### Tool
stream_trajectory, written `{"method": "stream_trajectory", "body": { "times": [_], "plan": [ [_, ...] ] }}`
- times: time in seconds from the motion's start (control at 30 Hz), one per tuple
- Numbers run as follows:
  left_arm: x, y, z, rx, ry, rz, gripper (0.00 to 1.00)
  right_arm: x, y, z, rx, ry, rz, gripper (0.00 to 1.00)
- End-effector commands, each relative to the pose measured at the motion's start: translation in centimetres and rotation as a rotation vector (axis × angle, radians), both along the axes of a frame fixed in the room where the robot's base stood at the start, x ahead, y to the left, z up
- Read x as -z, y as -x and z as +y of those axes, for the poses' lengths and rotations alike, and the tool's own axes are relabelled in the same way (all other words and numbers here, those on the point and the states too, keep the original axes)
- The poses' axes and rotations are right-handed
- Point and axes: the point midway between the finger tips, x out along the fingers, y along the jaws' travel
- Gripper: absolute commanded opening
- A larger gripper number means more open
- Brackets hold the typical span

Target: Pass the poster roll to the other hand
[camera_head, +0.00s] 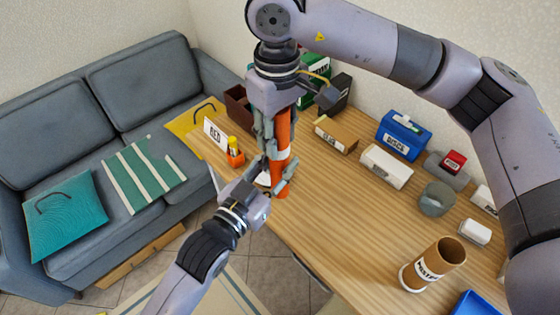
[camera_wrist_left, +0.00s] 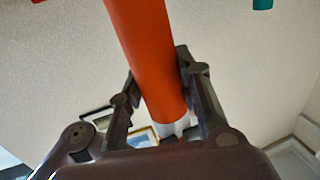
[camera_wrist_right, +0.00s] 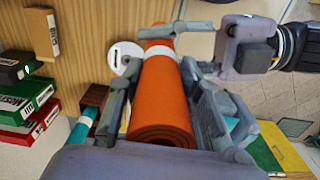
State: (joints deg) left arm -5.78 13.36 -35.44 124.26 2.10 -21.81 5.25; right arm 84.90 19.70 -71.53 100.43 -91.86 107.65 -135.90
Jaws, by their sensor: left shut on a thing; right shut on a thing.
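The orange poster roll (camera_head: 282,140) stands upright in the air above the table's left edge. My right gripper (camera_head: 270,135) comes down from above and is shut on its upper part. My left gripper (camera_head: 275,178) comes from the lower left and is shut around its lower part. In the left wrist view the roll (camera_wrist_left: 142,50) lies between the left fingers. In the right wrist view the roll (camera_wrist_right: 162,100) lies between the right fingers, with a white band near its far end and the left gripper beyond.
The wooden table (camera_head: 330,220) holds a brown cylinder (camera_head: 432,265), a grey pot (camera_head: 437,199), a white box (camera_head: 387,167), a blue box (camera_head: 402,135) and a brown box (camera_head: 336,135). A sign (camera_head: 215,134) stands left of the roll. A grey sofa (camera_head: 100,150) is at left.

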Motion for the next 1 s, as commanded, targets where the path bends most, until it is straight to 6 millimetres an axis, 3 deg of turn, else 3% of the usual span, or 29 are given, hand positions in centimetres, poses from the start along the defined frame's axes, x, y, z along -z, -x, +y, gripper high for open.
{"method": "stream_trajectory", "body": {
  "times": [0.1,0.13,0.47,0.8,1.0],
  "plan": [
    [-0.2,0.4,-0.5,0.013,0.008,-0.002,0.04,-0.1,-0.2,0.4,0.000,-0.014,-0.010,0.02],
    [-0.2,0.4,-0.5,0.013,0.008,-0.002,0.04,-0.1,-0.2,0.4,0.000,-0.015,-0.010,0.33],
    [-0.2,0.3,-0.3,0.008,0.005,-0.002,0.04,-0.1,-0.1,0.3,0.000,-0.010,-0.007,0.55],
    [-0.1,0.2,-0.3,0.007,0.004,-0.002,0.03,-0.3,-0.1,0.2,0.000,-0.008,-0.006,0.55],
    [-0.1,0.2,-0.2,0.006,0.004,-0.002,0.03,-3.1,-0.2,0.3,0.000,-0.009,-0.008,0.55]
  ]
}}
